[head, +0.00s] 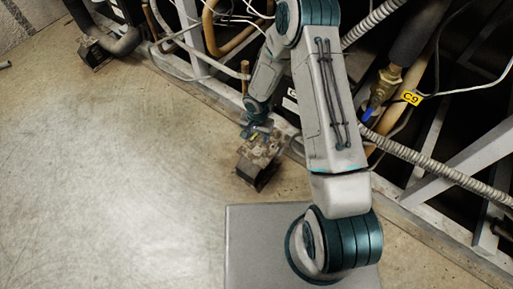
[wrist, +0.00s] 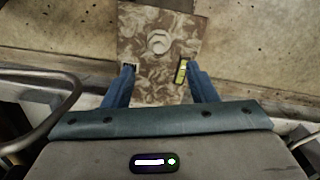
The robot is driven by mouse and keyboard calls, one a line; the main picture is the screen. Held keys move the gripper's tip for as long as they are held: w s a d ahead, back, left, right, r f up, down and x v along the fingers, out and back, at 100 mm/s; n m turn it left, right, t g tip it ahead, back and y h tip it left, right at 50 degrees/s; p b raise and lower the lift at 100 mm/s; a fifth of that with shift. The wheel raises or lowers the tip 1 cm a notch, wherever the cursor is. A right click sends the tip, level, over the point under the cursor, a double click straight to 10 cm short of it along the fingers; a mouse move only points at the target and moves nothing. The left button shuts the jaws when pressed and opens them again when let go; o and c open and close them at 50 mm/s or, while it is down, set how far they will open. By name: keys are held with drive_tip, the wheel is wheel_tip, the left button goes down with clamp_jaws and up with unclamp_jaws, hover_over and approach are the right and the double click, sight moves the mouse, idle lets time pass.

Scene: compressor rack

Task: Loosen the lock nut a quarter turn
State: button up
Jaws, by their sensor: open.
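The lock nut (wrist: 159,41) is a pale, worn hexagonal nut on a mottled brown-grey square plate (wrist: 150,18). In the head view, the plate is the top of a small dark-sided block (head: 250,168) on the floor near the rack; the nut is too small to make out clearly there. My gripper (wrist: 157,70) is open, its two blue fingers spread wide over the near part of the plate. The nut lies ahead of the fingertips, roughly centred between them. In the head view my gripper (head: 257,131) is at the block.
The rack's metal frame (head: 185,68), hoses and pipes run along the right. A yellow C9 tag (head: 411,97) and a brass valve (head: 383,85) with a blue handle are right of my arm. A similar block (head: 95,54) stands far left. The concrete floor (head: 110,150) is clear.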

sight(257, 147)
wheel_tip(257, 147, down, 9)
drive_tip(key=b, duration=0.3)
drive_tip(key=shift+d+f, duration=0.1)
drive_tip(key=shift+f, duration=0.1)
drive_tip(key=c, duration=1)
